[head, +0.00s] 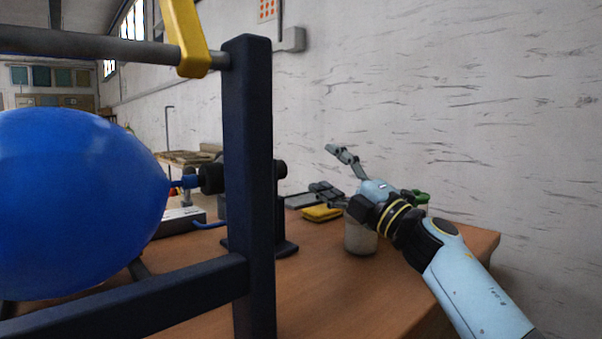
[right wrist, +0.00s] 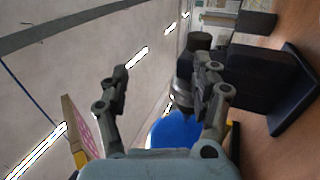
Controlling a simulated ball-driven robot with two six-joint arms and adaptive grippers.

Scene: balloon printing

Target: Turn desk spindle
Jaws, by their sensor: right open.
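The desk spindle (head: 212,179) is a black cylinder on a dark stand. A blue balloon (head: 75,200) is joined to its left end by a small blue neck. A dark upright post hides the middle of the spindle, and its black right end (head: 281,169) shows beyond the post. My right gripper (head: 328,170) is open and empty, to the right of that end and apart from it. In the right wrist view, the dark stand (right wrist: 262,75) and black spindle end (right wrist: 199,41) lie beyond the right-hand finger, which partly covers them. My left gripper is not in view.
A dark frame (head: 250,220) with a grey bar and yellow piece stands in front. On the wooden desk (head: 320,290) are a yellow sponge-like block (head: 321,213) and a pale cup (head: 361,238) below my right gripper. The desk's front middle is clear.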

